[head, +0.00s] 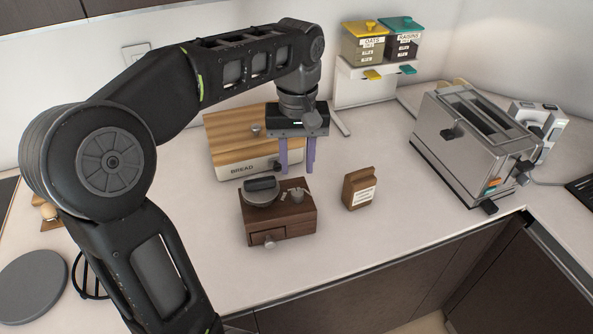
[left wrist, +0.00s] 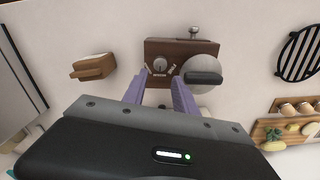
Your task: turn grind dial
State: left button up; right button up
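The grinder (head: 280,229) is a dark wooden box with a front drawer and a grey round lid with a black handle. Its small grey grind dial (head: 297,194) sits on top, right of the lid. In the left wrist view the dial (left wrist: 160,65) shows on the wooden top, with white markings around it. My left gripper (head: 297,165) points down above and behind the grinder, its purple fingers apart. In the left wrist view the gripper (left wrist: 160,90) is open and empty, and the dial lies just beyond the fingertips, untouched. My right gripper is not in view.
A bread box (head: 230,172) with a wooden lid stands behind the grinder. A small brown labelled packet (head: 359,188) stands to the right. A toaster (head: 470,140) is farther right. Counter around the grinder's front is clear up to the edge.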

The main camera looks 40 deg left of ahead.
aim_at(297, 192)
pick_arm(q)
jog(key=shift+s+d+r, duration=0.15)
jog(key=shift+s, duration=0.05)
jog(key=shift+w+f, duration=0.1)
jog(key=shift+f, duration=0.5)
notch_tip(297, 192, down, 7)
jog(key=shift+r+p, duration=0.1)
jog(key=shift+p, duration=0.35)
jog(key=shift+c, duration=0.2)
grip_shut()
